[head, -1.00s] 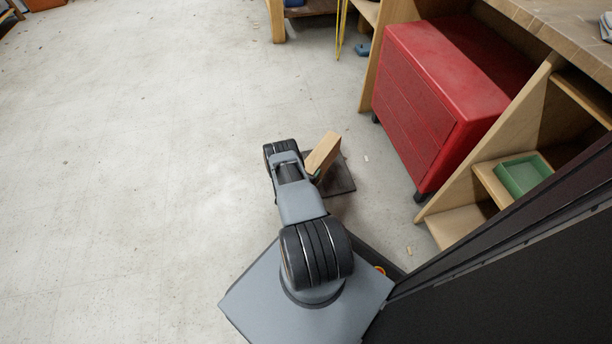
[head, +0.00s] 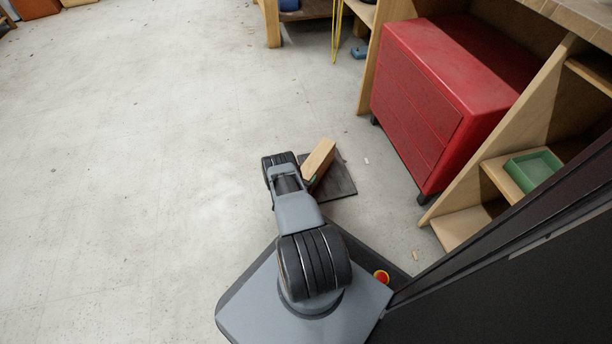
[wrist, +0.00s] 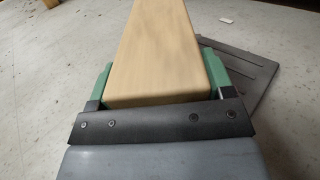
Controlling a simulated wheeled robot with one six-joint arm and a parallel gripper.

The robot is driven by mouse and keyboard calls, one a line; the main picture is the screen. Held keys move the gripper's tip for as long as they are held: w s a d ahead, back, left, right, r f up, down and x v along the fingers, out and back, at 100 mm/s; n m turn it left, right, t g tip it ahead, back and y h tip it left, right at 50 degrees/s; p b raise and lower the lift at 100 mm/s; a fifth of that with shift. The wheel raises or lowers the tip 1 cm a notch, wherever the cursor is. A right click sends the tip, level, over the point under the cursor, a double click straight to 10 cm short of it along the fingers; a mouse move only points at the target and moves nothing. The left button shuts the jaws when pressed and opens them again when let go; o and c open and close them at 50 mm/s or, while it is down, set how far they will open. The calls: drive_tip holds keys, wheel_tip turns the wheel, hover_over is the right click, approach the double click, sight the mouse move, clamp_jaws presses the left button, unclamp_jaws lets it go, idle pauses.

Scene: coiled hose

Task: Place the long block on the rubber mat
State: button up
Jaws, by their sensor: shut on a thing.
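The long block (head: 320,159) is a plain wooden bar in front of my arm in the head view. My gripper (wrist: 158,84) is shut on the block, with a green finger on each side of its near end in the wrist view. The block (wrist: 158,45) points away from the gripper there. The rubber mat (head: 337,184) is a dark grey square on the floor, partly hidden by the block and my arm. In the wrist view the mat (wrist: 264,72) shows behind and to the right of the block. I cannot tell whether the block touches it.
A red drawer cabinet (head: 425,105) stands right of the mat, under a wooden bench. A green tray (head: 533,169) sits on a shelf at the right. A blue item (head: 360,52) lies on the floor at the back. The floor at left is clear.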

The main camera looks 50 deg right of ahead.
drive_tip(key=shift+r, duration=0.15)
drive_tip(key=o, duration=1.8)
drive_tip(key=shift+c, duration=0.2)
